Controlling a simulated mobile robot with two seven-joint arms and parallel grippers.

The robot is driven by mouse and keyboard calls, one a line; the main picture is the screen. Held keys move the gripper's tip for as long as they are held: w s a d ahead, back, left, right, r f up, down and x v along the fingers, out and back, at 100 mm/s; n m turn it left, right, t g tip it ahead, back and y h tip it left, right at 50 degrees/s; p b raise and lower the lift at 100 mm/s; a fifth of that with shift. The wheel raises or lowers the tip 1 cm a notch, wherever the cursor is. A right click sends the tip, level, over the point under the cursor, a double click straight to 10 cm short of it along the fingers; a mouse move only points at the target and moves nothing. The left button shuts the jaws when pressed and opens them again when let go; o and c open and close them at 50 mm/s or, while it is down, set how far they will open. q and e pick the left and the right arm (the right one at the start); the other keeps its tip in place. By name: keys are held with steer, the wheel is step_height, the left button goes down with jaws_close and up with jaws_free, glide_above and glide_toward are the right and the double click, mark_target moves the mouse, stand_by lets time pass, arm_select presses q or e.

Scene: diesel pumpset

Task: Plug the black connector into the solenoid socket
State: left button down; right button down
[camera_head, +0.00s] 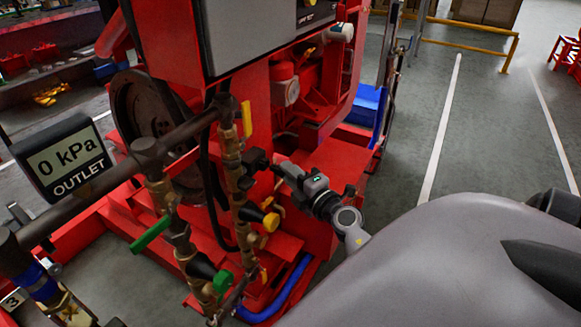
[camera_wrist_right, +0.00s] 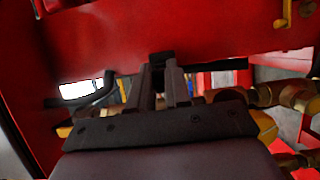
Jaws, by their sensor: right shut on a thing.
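My right gripper (camera_head: 279,168) reaches in from the right in the head view, in front of the red pumpset and close to the brass valve line. Its fingers show in the right wrist view (camera_wrist_right: 162,82), shut on a small black piece (camera_wrist_right: 161,58) at their tips, which I take to be the black connector. A black block (camera_head: 256,160), likely the solenoid, sits on the brass valve line just left of the fingertips. The fingers hide the socket face, so I cannot tell whether connector and socket touch. My left gripper is not in view.
Brass pipework with a yellow handle (camera_head: 246,119), a green lever (camera_head: 151,234) and a yellow-capped valve (camera_head: 270,221) crowds the gripper's left side. A 0 kPa outlet gauge (camera_head: 66,160) stands at the left. Open grey floor (camera_head: 410,150) lies to the right.

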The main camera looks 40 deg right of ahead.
mark_target(284, 174)
steer(key=shift+p, duration=0.55)
stand_by(0.9)
steer(key=shift+w+a+p, duration=0.15)
steer(key=shift+w+a, duration=0.1)
steer(key=shift+w, duration=0.45)
steer(key=shift+w+a+p, duration=0.15)
steer(key=shift+w+a, duration=0.05)
steer(key=shift+w, duration=0.5)
stand_by(0.3)
steer(key=c, duration=1)
jaws_free()
steer(key=shift+s, duration=0.1)
steer(key=shift+s+a, duration=0.25)
steer(key=shift+s, duration=1.45)
steer(key=shift+s+a, duration=0.2)
steer(key=shift+s, duration=1.5)
